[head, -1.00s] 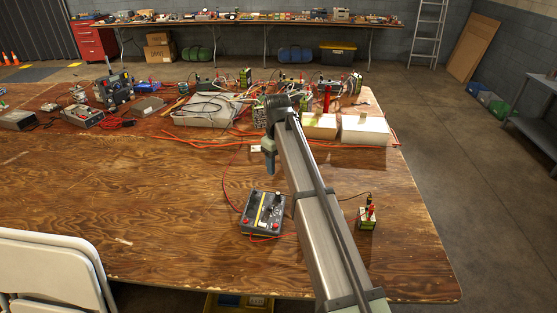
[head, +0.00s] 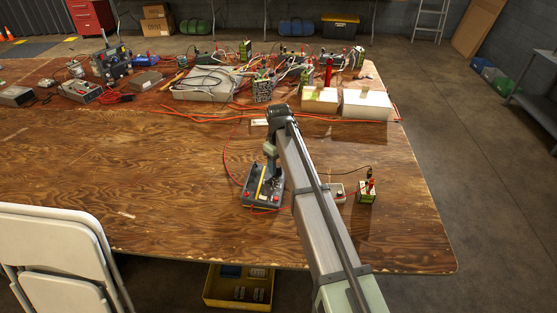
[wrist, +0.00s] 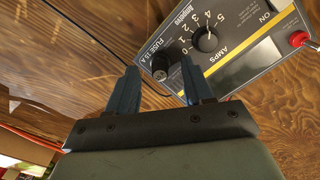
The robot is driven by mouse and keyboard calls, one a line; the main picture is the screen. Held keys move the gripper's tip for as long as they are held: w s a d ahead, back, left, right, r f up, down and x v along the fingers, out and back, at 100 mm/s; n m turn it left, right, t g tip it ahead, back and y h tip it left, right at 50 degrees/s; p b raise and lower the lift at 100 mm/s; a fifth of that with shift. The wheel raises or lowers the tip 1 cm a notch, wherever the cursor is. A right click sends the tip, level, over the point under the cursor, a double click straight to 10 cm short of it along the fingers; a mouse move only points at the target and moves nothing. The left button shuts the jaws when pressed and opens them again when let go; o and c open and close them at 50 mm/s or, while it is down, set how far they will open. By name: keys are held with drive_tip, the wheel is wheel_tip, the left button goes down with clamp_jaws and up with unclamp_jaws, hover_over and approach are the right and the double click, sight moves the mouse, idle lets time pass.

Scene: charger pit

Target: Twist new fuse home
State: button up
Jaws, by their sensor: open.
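The charger (head: 253,197) is a dark grey box with a yellow stripe on the wooden table. In the wrist view its panel (wrist: 232,62) shows an AMPS dial (wrist: 205,40) and the label "FUSE 15 A". A round black fuse cap (wrist: 160,66) is at the panel's corner by that label. My gripper (wrist: 159,62) is open, its two blue-grey fingers on either side of the fuse cap in the picture. I cannot tell whether they touch it. In the head view my gripper (head: 268,172) is at the charger's far edge, partly covering the panel.
A thin red cable curves left of the charger. A white folding chair (head: 60,250) is front left. The table's left middle is clear.

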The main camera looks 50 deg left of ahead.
drive_tip(key=c, duration=0.9)
drive_tip(key=shift+m, duration=1.2)
drive_tip(key=shift+m, duration=1.1)
drive_tip(key=shift+m, duration=1.2)
